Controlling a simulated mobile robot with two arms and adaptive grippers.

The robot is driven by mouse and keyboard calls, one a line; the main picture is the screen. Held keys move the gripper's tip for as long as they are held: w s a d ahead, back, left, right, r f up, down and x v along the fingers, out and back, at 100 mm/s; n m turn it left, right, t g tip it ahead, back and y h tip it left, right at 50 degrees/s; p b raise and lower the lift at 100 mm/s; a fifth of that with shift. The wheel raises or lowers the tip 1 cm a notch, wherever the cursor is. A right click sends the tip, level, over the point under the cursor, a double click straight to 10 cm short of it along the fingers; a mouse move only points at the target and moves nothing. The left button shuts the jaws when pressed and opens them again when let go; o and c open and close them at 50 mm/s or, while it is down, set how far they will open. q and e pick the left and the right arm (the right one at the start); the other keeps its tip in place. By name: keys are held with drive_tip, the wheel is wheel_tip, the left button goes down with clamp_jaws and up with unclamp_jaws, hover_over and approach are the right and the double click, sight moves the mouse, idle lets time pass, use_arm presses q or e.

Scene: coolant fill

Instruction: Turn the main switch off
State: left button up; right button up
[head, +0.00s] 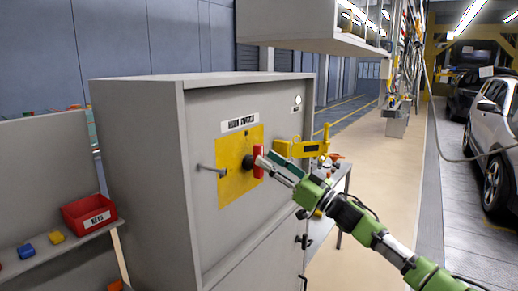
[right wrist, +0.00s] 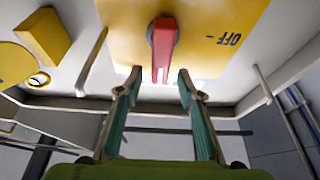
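The main switch has a red handle (head: 258,162) on a black hub (head: 248,163), mounted on a yellow plate (head: 229,183) on the front of a grey cabinet. In the right wrist view the red handle (right wrist: 163,50) points down the picture toward my gripper, and the word OFF (right wrist: 229,39) is on the plate (right wrist: 205,30) to its right. My right gripper (right wrist: 160,74) is open, with its fingertips apart on either side of the handle's end. It shows in the head view at the handle (head: 270,164). My left gripper is not in view.
The grey cabinet (head: 137,160) has a label and a white round lamp (head: 297,99). A yellow block-like device (head: 304,149) sticks out right of the switch, and a metal rod (head: 209,169) to its left. A red KEYS bin (head: 88,214) stands on a shelf at left. The aisle at right is clear.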

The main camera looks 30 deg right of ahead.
sight(262, 154)
drive_tip(key=p+x, duration=0.1)
drive_tip(key=x, duration=0.2)
drive_tip(key=shift+r, duration=0.25)
drive_tip(key=shift+w+a+p, duration=0.3)
drive_tip(key=shift+w+p, duration=0.1)
drive_tip(key=shift+w, duration=0.15)
clamp_jaws()
